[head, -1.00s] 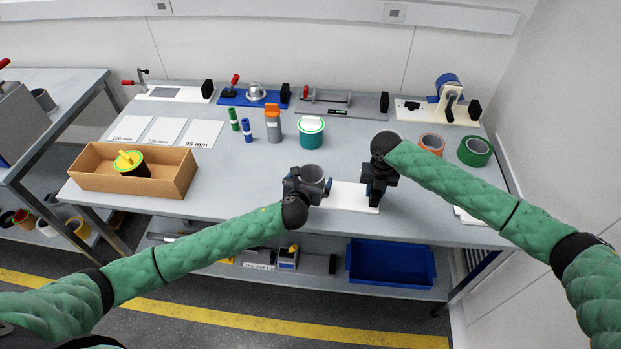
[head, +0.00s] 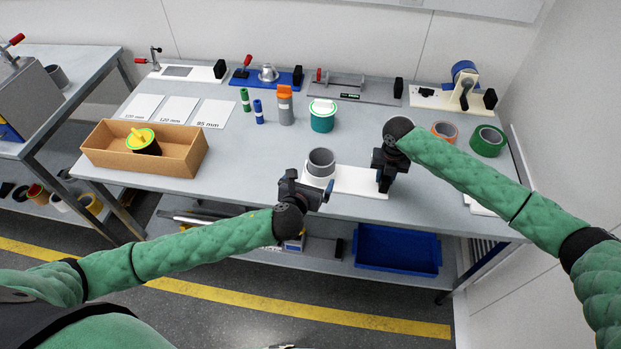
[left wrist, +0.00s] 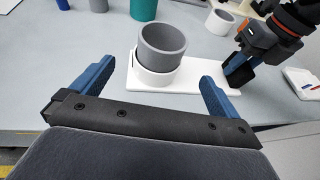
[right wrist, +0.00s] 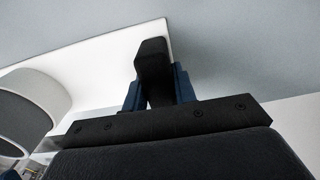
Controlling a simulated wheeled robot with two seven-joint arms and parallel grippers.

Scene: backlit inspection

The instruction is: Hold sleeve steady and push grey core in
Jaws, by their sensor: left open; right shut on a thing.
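A grey core (head: 321,157) stands upright in a white sleeve (head: 317,181) on the left part of a white base plate (head: 352,180). In the left wrist view the core (left wrist: 163,46) rises well above the rim of the sleeve (left wrist: 151,76). My left gripper (head: 306,190) is open and empty on the near side of the sleeve, its fingers pointing toward it and apart from it. My right gripper (head: 386,179) is shut on a black block (right wrist: 153,62) at the right end of the base plate. Its fingers hide part of the block.
A cardboard box (head: 193,158) with a black-and-yellow item stands at the left. A teal container (head: 322,119) and grey-orange bottle (head: 285,108) stand behind the sleeve. Orange (head: 444,131) and green tape rolls (head: 488,141) lie at the right.

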